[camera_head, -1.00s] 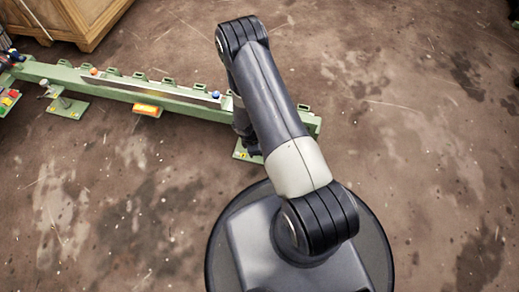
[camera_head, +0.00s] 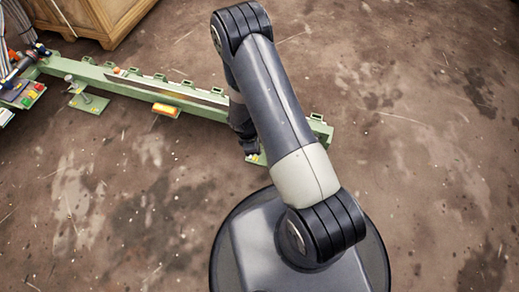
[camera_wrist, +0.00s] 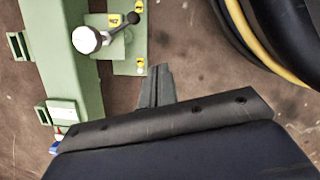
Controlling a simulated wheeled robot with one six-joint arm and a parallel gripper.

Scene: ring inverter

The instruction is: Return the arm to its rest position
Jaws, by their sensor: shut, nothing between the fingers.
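My arm rises from my base in the head view and bends at a dark elbow, with its far part hanging down behind the upper link. My gripper (camera_wrist: 158,86) shows in the wrist view as two narrow grey fingers pressed together, with nothing between them. It is above the brown floor, just right of a green rail (camera_wrist: 62,70). In the head view the gripper is mostly hidden behind my arm. A lever with a white knob (camera_wrist: 86,40) and a black ball end stands on a green plate above the fingers in the wrist view, apart from them.
The green rail (camera_head: 200,107) runs from upper left to beside my arm, with an orange block (camera_head: 166,110) at its side. A wooden crate (camera_head: 98,18) stands at the upper left. A dark curved body with a yellow stripe (camera_wrist: 262,45) is close at right. The right floor is clear.

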